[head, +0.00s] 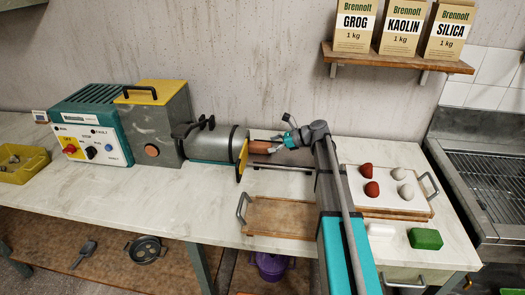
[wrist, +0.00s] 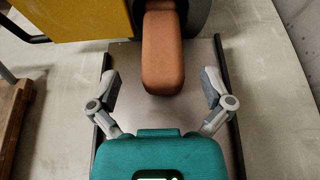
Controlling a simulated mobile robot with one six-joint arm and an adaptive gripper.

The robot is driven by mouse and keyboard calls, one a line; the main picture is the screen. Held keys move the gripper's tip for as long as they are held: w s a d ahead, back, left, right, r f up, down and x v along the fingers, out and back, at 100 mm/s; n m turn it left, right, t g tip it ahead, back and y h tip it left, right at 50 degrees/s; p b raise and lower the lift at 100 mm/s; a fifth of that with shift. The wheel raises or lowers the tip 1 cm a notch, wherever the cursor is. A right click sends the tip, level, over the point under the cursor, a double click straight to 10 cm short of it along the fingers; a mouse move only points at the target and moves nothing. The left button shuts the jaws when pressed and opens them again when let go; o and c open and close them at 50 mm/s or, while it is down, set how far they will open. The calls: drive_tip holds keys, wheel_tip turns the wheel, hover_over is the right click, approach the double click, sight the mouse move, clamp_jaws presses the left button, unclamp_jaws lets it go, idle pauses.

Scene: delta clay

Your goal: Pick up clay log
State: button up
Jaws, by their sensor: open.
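The clay log (head: 261,147) is a brown-orange bar that sticks out of the pug mill's nozzle (head: 241,148). In the wrist view the log (wrist: 162,55) points toward my gripper, with its far end at the dark nozzle opening. My gripper (wrist: 160,82) is open, with one finger on each side of the log's free end and a visible gap on both sides. In the head view my gripper (head: 276,142) is at the right end of the log. The log lies above a grey metal tray or plate (wrist: 205,100).
A wooden board with a handle (head: 275,217) lies in front. On the right, a white-topped board (head: 400,209) holds red and white lumps. A green block (head: 425,238) and a white block (head: 381,231) lie near the front edge. A shelf (head: 400,58) with bags hangs above.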

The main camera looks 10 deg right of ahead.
sight(266, 144)
drive_tip(key=shift+b+x, duration=0.3)
drive_tip(key=shift+x, duration=0.95)
clamp_jaws()
drive_tip(key=shift+r, duration=0.25)
drive_tip(key=shift+s+d+r+p, duration=0.1)
drive_tip(key=shift+d+r+p, duration=0.1)
drive_tip(key=shift+r+p, duration=0.35)
wheel_tip(266, 144, up, 6)
drive_tip(key=p, duration=0.6)
drive_tip(key=shift+p, duration=0.3)
drive_tip(key=s+d, duration=0.3)
drive_tip(key=d, duration=0.6)
drive_tip(key=s+d, duration=0.3)
drive_tip(key=d, duration=0.6)
drive_tip(key=shift+d+f+b, duration=0.25)
drive_tip(key=shift+d+b, duration=0.1)
